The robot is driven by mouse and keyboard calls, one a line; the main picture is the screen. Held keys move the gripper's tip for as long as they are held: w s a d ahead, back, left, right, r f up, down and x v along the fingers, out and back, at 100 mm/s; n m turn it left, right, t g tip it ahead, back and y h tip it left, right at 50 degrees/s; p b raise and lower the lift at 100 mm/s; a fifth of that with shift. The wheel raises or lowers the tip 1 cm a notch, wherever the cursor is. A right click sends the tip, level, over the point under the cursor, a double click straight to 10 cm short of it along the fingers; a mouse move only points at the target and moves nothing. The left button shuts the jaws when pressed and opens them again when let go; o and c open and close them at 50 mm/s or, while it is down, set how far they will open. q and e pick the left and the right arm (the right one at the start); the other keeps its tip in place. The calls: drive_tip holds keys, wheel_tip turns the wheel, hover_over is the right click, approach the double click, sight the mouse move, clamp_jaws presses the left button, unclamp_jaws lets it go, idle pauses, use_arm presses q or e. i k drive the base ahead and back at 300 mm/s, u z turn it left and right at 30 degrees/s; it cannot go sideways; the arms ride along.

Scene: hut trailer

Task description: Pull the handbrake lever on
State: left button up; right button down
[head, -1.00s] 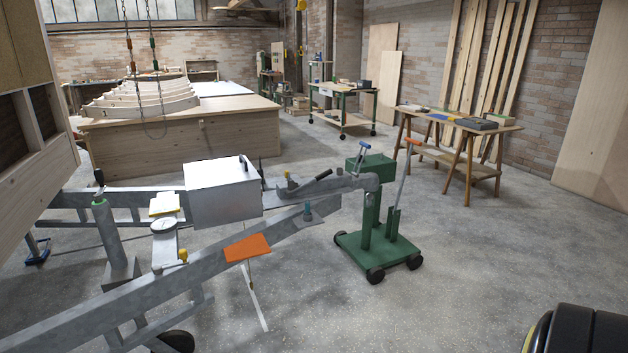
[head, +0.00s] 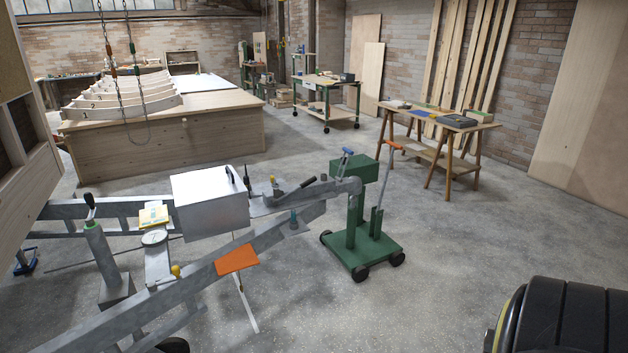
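The trailer's grey A-frame drawbar (head: 215,280) runs from the lower left to a coupling at the green wheeled dolly (head: 362,255). A lever with a black grip (head: 308,182), which looks like the handbrake lever, sits on the drawbar just behind the coupling. It lies low, tilted slightly up toward the dolly. Its lower end meets grey metalwork; details there are too small to tell. Neither of my grippers is in view, and nothing touches the lever.
A white box (head: 210,205) sits on the drawbar beside the lever. A jockey post (head: 100,255) and an orange plate (head: 237,260) are nearer. A large black rounded thing (head: 565,320) fills the lower right corner. The floor between it and the drawbar is clear.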

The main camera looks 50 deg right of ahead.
sight(275, 201)
drive_tip(key=z, duration=0.55)
drive_tip(key=k, duration=0.65)
drive_tip(key=z, duration=1.3)
drive_tip(key=i, duration=1.5)
drive_tip(key=z, duration=0.45)
drive_tip(key=i, duration=2)
drive_tip(key=u, duration=1.75)
drive_tip(key=i, duration=1)
drive_tip(key=u, duration=0.95)
